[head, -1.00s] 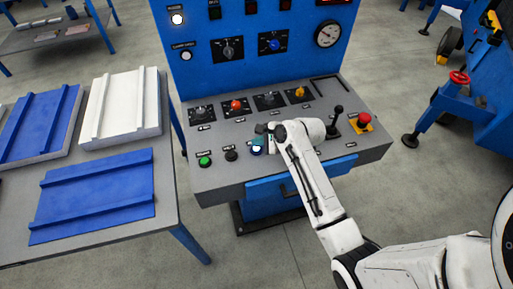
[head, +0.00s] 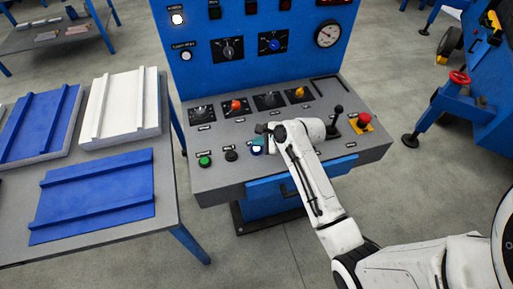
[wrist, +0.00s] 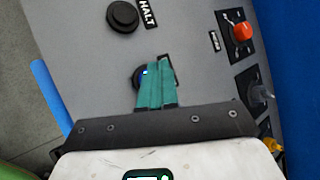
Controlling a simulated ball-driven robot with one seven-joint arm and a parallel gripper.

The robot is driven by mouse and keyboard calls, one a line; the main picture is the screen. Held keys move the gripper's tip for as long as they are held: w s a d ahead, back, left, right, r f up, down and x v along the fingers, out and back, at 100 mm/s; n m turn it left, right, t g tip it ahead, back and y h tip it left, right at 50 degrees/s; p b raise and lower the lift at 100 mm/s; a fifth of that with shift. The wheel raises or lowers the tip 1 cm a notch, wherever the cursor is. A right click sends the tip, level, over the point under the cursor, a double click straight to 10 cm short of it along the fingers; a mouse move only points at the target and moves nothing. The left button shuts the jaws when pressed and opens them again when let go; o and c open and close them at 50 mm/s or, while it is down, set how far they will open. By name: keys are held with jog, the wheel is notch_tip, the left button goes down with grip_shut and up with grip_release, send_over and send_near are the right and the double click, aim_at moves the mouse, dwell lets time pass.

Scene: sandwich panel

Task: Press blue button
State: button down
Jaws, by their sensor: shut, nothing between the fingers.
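The blue button (head: 257,150) sits in a dark round collar on the grey sloping control desk, to the right of the black button. In the head view it is partly covered by my gripper (head: 260,142). In the wrist view, the dark collar with a small blue patch, the blue button (wrist: 138,77), shows beside and behind the fingers. My gripper's teal fingers (wrist: 159,63) are shut together and empty, with their tips over or very close to the button. I cannot tell whether they touch it.
A green button (head: 204,161) and a black HALT button (head: 231,155) lie to the left. Several knobs stand behind, including a red one (head: 236,105). A black lever (head: 337,112) and a red mushroom button (head: 365,119) are at the right.

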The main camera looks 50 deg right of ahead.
aim_at(259, 150)
jog(key=shift+f, duration=0.4)
jog(key=shift+f, duration=0.45)
dwell(0.9)
jog(key=shift+r, duration=0.1)
jog(key=shift+r+p, duration=0.8)
jog(key=shift+p, duration=0.4)
notch_tip(259, 150, up, 5)
jog(key=p, duration=0.5)
jog(key=shift+p, duration=0.35)
